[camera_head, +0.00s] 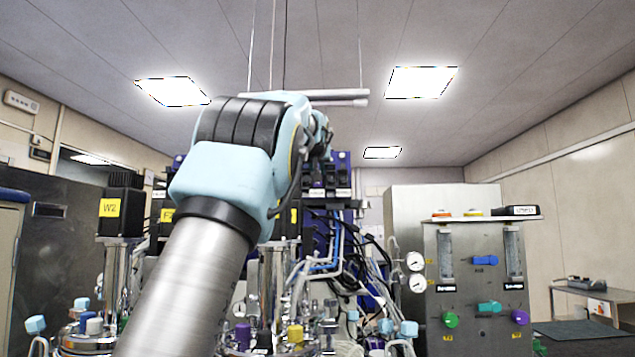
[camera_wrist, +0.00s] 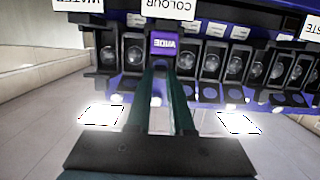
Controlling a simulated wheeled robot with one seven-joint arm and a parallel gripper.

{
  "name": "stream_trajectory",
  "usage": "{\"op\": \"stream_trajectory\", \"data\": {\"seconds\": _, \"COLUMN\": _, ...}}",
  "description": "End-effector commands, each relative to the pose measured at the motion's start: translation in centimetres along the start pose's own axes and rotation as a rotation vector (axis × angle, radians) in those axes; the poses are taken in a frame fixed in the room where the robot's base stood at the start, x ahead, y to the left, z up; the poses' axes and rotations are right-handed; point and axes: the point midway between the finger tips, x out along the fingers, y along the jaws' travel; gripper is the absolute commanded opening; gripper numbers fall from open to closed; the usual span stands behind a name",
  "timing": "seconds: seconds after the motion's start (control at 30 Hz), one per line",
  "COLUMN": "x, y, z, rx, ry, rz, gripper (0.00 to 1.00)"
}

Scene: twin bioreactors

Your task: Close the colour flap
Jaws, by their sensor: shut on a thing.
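In the wrist view, which looks upside down, a white "COLOUR" label (camera_wrist: 170,9) is at the top middle. Directly below it is the colour flap (camera_wrist: 163,45), with a small purple lettered face. My gripper (camera_wrist: 162,70) reaches up to this flap, its two dark green fingers closed on it with a narrow gap between them lower down. The exact contact at the fingertips is small and hard to see. In the head view my arm covers the gripper and the flap. Only part of the blue panel with black units (camera_head: 325,180) shows behind the arm.
In the wrist view a row of black round-windowed units (camera_wrist: 233,66) lies right of the flap, with "WATER" (camera_wrist: 82,4) and "WASTE" (camera_wrist: 311,28) labels at the sides. In the head view vessels, tubing and a gauge cabinet (camera_head: 470,280) crowd the space around my arm.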

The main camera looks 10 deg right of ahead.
Motion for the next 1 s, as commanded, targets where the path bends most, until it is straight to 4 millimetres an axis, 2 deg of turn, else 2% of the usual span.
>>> {"op": "stream_trajectory", "data": {"seconds": 0.03, "x": 0.15, "y": -0.01, "z": 0.70, "rx": 0.000, "ry": 0.017, "rz": 0.000, "gripper": 0.00}}
{"op": "stream_trajectory", "data": {"seconds": 0.53, "x": 0.07, "y": 0.01, "z": 0.24, "rx": 0.001, "ry": 0.055, "rz": 0.000, "gripper": 0.00}}
{"op": "stream_trajectory", "data": {"seconds": 0.57, "x": 0.07, "y": 0.01, "z": 0.24, "rx": 0.001, "ry": 0.055, "rz": 0.000, "gripper": 0.21}}
{"op": "stream_trajectory", "data": {"seconds": 0.8, "x": 0.06, "y": 0.01, "z": 0.24, "rx": 0.001, "ry": 0.055, "rz": 0.000, "gripper": 0.48}}
{"op": "stream_trajectory", "data": {"seconds": 1.0, "x": 0.05, "y": 0.01, "z": 0.23, "rx": 0.001, "ry": 0.055, "rz": 0.000, "gripper": 0.50}}
